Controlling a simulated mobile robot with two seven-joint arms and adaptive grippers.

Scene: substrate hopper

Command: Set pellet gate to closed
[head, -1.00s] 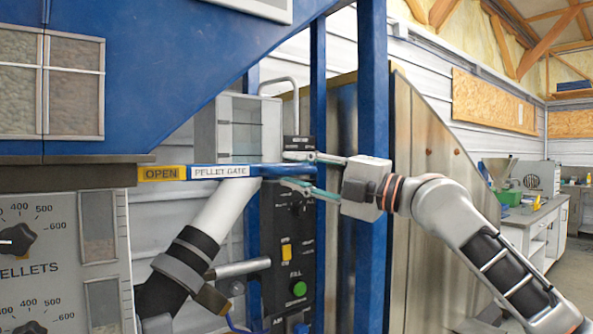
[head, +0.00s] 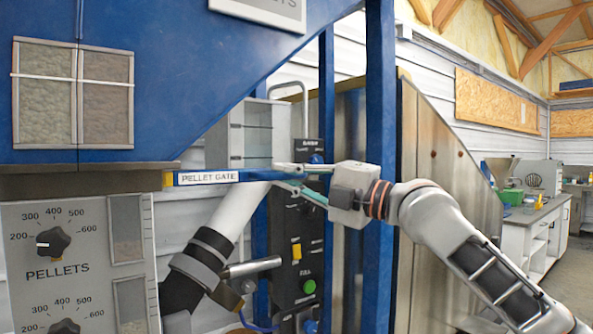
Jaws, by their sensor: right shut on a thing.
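The pellet gate is a flat blue bar (head: 252,175) with a white PELLET GATE label (head: 208,177). It sticks out to the right from under the blue hopper. Only a narrow strip of its yellow part (head: 168,179) shows at the left, and no OPEN lettering can be read. My right gripper (head: 285,180) is shut on the right end of the bar, with one finger above and one below. My left gripper is not in view.
Blue posts (head: 380,140) stand behind my right gripper. A slanting white pipe (head: 235,212) with a black collar runs below the bar. A dark control panel (head: 297,245) with a green button stands behind. A PELLETS dial panel (head: 75,215) is at left.

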